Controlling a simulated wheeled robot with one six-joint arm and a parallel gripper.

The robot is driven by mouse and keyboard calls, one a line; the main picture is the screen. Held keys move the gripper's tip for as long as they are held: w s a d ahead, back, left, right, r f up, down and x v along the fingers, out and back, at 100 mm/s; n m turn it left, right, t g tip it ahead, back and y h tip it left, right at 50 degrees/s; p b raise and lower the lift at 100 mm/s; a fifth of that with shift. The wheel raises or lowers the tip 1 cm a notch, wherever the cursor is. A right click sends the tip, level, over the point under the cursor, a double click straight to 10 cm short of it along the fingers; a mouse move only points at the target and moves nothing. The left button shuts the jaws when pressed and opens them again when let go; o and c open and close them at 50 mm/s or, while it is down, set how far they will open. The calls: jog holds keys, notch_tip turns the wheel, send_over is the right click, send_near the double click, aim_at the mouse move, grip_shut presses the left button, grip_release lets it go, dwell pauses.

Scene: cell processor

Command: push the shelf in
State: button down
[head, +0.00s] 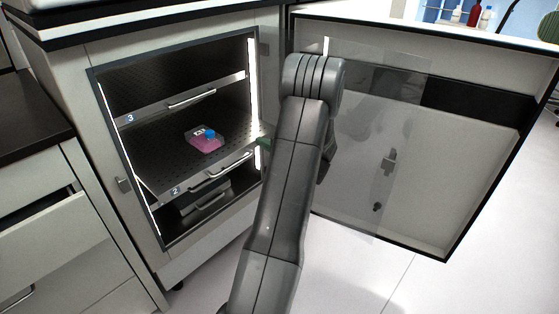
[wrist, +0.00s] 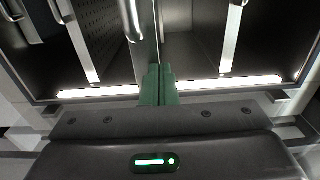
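The shelf labelled 2 (head: 165,165) is the middle one in the open cabinet, a perforated metal shelf with a bar handle (head: 222,166). It sticks out past the shelves above and below. A flask of pink liquid with a blue cap (head: 205,139) lies on it. My gripper (head: 263,142) is at the right end of this shelf's front, mostly hidden behind my arm. In the wrist view its green fingers (wrist: 158,72) are together, with their tips at the shelf's front panel (wrist: 147,42). Whether they touch it is unclear.
Shelf 3 (head: 150,112) is above and a lower shelf (head: 205,198) below, both further in. The open cabinet door (head: 440,170) stands to the right, behind my arm. A drawer unit (head: 60,235) with a drawer pulled out is at the left.

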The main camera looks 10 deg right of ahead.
aim_at(230, 127)
jog(key=b+x, duration=0.6)
jog(key=x, duration=1)
jog(key=shift+w+a+f, duration=0.15)
jog(key=shift+w, duration=0.1)
jog(key=shift+w+a, duration=0.2)
jog(key=shift+w+r, duration=0.15)
jog(key=shift+r, duration=0.15)
jog(key=shift+r, duration=0.1)
